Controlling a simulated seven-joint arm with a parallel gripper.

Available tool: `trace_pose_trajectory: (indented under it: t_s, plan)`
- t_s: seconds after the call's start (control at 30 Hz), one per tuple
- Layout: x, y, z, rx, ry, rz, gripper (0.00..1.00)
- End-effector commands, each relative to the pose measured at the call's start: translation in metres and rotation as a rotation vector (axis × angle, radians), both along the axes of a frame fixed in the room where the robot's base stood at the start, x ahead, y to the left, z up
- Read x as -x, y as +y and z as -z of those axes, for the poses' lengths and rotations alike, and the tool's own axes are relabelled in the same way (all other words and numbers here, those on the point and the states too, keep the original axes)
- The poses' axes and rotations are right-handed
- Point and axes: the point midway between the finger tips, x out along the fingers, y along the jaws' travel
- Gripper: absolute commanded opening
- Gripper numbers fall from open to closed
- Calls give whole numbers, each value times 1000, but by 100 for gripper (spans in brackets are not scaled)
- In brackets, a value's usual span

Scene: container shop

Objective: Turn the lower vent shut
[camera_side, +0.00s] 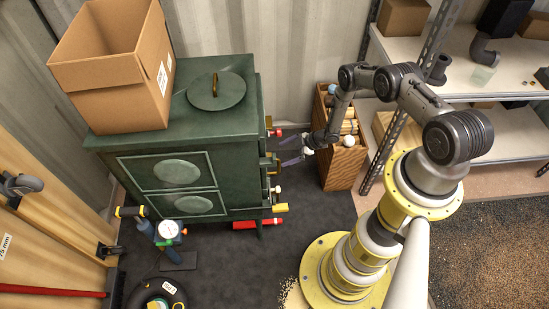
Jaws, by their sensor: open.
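A dark green stove (235,150) stands left of centre, with two stacked doors that carry oval panels. Small fittings stick out along its right side: a red knob (276,132) on top, brass-coloured parts (274,165) in the middle and a white-tipped knob (276,189) lower down. I cannot tell which fitting is the lower vent, nor how far it is turned. My gripper (284,151) is open, with its dark fingers pointing left at the upper-middle part of that side. I cannot tell whether a finger touches a fitting, and nothing shows held between them.
An open cardboard box (115,95) and a round lid (216,92) sit on the stove. A wooden crate (342,168) with rolls stands close behind my wrist. Below the fittings are a yellow-ended item (280,208) and a red bar (258,224). A gauge (168,230) stands front left.

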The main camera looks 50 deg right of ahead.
Motion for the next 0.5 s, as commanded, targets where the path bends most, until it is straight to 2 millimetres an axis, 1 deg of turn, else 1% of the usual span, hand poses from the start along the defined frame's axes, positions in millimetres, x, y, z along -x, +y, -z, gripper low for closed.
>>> trace_pose_trajectory:
  t_s: [0.03,0.2,0.33,0.5]
  plan:
    - [-5,5,7,0,0,-3,100]
    - [-21,15,25,0,-1,-4,100]
    - [-31,20,35,1,0,-2,100]
    - [-39,24,42,1,-1,-2,100]
